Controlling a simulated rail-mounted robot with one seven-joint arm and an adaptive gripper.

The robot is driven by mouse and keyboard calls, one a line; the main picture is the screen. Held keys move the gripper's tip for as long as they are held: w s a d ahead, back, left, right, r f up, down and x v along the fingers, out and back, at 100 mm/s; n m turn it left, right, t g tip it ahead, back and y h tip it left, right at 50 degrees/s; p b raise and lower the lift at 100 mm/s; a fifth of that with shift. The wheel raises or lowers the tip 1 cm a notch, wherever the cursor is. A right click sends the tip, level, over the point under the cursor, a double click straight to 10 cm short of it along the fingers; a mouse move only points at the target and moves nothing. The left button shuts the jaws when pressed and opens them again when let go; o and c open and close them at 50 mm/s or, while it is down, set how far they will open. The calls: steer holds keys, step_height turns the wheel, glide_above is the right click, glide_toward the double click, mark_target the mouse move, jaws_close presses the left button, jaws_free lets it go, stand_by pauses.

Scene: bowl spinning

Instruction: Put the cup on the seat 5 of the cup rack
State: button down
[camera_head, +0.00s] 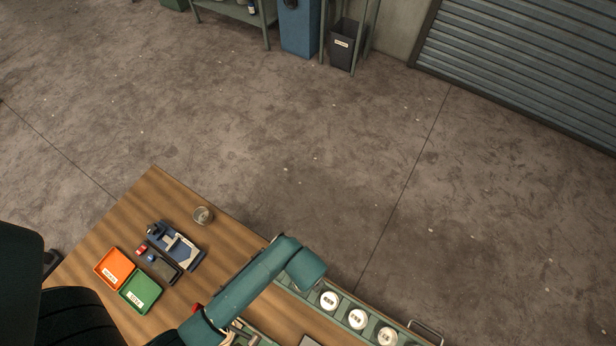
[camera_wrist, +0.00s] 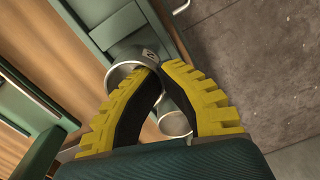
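In the wrist view, a grey metal cup (camera_wrist: 122,78) with a round open mouth is at my gripper (camera_wrist: 160,70). The yellow-backed fingers with dark pads have their tips close together at the cup's right rim, apparently pinching its wall. A second grey rounded metal part (camera_wrist: 175,123) shows between the fingers; its identity is unclear. In the head view, my arm hides the gripper and cup. Several white labelled discs stand in a row along a green rack-like unit (camera_head: 342,312) at the table's right; the seat numbers are not readable.
A blue-grey device (camera_head: 178,243), an orange tray (camera_head: 115,268) and a green tray (camera_head: 141,290) lie on the wooden table (camera_head: 150,190). Open concrete floor lies beyond.

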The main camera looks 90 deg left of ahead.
steer(key=shift+f, duration=1.2)
steer(key=c, duration=1.2)
jaws_free()
steer(key=shift+f, duration=0.1)
steer(key=shift+c, duration=0.2)
step_height(320, 180, up, 12)
steer(key=shift+p, duration=0.45)
